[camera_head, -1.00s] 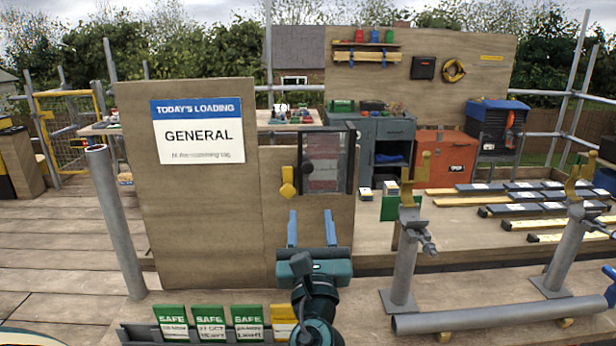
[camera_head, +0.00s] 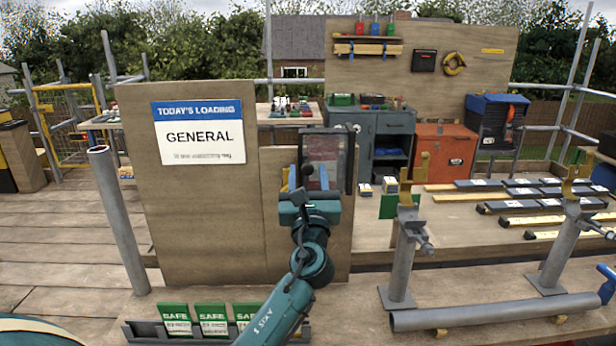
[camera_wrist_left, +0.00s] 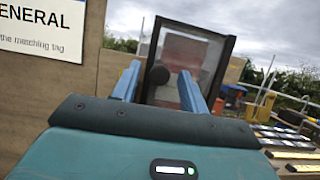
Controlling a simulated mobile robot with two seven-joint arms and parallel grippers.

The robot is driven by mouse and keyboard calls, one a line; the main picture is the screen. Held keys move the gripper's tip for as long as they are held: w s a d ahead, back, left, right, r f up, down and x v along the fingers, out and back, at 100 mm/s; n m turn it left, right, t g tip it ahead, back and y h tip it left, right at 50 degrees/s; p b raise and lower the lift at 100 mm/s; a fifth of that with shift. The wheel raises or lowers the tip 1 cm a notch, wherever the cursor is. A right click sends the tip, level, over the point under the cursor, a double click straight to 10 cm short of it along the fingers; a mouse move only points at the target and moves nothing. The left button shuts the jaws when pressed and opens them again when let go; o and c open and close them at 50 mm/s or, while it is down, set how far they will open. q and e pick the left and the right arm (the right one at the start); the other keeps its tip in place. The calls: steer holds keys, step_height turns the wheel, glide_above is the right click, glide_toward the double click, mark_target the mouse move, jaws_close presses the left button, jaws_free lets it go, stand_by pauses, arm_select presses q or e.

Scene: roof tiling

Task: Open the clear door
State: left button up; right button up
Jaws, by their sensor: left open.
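The clear door (camera_head: 327,150) is a dark-framed see-through panel at the right end of the plywood board. It also shows in the left wrist view (camera_wrist_left: 196,58), with a dark round knob (camera_wrist_left: 159,75) on its left side. My left gripper (camera_head: 309,180) is open in front of the door's lower left part. In the left wrist view its blue fingers (camera_wrist_left: 158,88) stand apart, with the knob showing between them near the left finger. I cannot tell whether a finger touches it. The yellow piece beside the door is mostly hidden behind my gripper. My right gripper is not in view.
A sign (camera_head: 198,132) reading "GENERAL" hangs on the board. Green SAFE tags (camera_head: 212,318) stand in a rack at the front.

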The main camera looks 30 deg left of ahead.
arm_select(q)
steer(key=shift+c, duration=0.4)
jaws_close()
